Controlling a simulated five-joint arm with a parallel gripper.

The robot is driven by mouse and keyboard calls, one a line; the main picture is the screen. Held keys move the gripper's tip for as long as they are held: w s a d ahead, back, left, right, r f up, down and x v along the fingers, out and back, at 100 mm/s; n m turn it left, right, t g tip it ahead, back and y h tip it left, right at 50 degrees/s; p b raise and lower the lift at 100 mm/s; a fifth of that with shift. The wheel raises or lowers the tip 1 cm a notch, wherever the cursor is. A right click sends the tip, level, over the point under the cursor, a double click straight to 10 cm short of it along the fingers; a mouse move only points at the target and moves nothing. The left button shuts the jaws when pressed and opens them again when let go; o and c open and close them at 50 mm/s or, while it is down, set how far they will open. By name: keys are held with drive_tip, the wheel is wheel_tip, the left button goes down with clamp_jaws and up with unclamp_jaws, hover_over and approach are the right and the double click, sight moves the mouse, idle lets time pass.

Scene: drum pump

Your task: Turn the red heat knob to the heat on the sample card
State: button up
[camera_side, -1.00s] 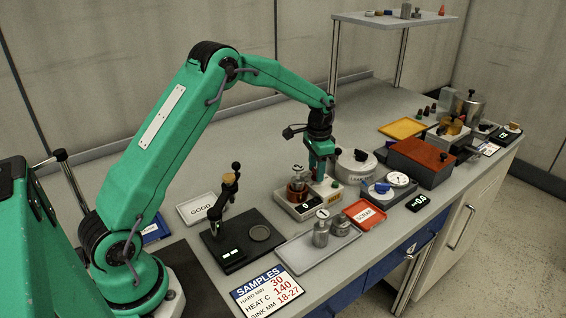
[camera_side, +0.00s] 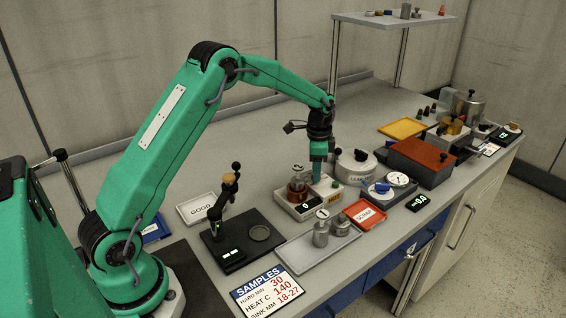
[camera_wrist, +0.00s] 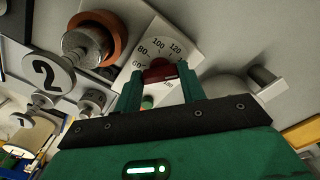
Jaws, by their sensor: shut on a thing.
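The red heat knob (camera_wrist: 158,71) sits on a white dial plate with printed numbers, of which 80, 100 and 120 read clearly in the wrist view. My gripper (camera_wrist: 160,84) has a finger on each side of the knob and is shut on it. In the side view my gripper (camera_side: 318,178) points straight down at the heater box (camera_side: 292,209) and hides the knob. The heater's small display appears to read 0. The sample card (camera_side: 267,291) at the front reads HARD MIN 30, HEAT C 140, SINK MM 18-27.
A copper-coloured pot with a weight marked 2 (camera_wrist: 47,73) stands close beside the knob. A white round-lidded vessel (camera_side: 356,167) stands just right of my gripper. A grey tray (camera_side: 290,256) with metal weights and an orange SCRAP tray (camera_side: 378,222) lie in front.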

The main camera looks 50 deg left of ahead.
drive_tip(key=o, duration=1)
drive_tip(key=shift+r, duration=0.15)
wheel_tip(320, 180, up, 7)
drive_tip(key=shift+r, duration=0.35)
